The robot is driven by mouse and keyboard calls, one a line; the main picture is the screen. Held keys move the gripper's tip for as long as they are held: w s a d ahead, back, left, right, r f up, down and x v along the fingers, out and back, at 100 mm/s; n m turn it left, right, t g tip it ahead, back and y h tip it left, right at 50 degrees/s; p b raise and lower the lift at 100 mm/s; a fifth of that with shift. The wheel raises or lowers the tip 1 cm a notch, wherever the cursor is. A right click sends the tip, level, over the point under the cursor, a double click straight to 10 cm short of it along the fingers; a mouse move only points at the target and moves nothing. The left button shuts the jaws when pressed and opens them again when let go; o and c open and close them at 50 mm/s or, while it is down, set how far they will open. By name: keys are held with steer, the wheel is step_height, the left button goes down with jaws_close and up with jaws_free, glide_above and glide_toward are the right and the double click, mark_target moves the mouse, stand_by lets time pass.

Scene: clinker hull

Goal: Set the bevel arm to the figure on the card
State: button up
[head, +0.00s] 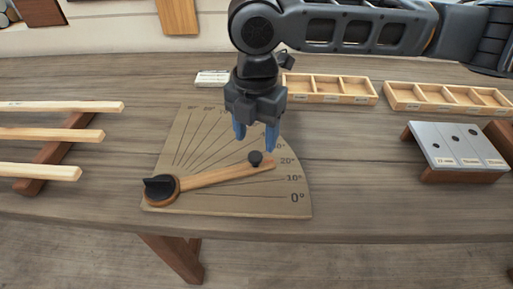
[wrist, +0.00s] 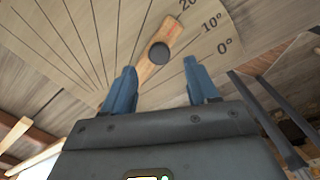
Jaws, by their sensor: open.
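The wooden bevel arm (head: 215,177) lies on a fan-shaped board (head: 240,204) marked in degrees. Its tip points close to the 20° mark. A black pivot knob (head: 160,187) is at its left end, and a small dark knob (head: 255,158) stands near its tip. My gripper (head: 256,138) is open and empty, pointing down above the tip end. In the wrist view, the arm's small knob (wrist: 159,53) shows just beyond the gap between the blue fingertips (wrist: 162,72), apart from them. A small white card-like piece (head: 212,78) stands behind the board; its writing is too small to read.
Wooden strips (head: 60,136) lie on a rack at the left. Two compartment trays (head: 330,90) (head: 450,100) stand at the back. A grey plate on a wooden stand (head: 455,147) is at the right. The bench between board and stand is clear.

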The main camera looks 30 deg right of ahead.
mark_target(255, 155)
steer(key=shift+f, duration=2.45)
steer(key=shift+a, duration=0.1)
jaws_close()
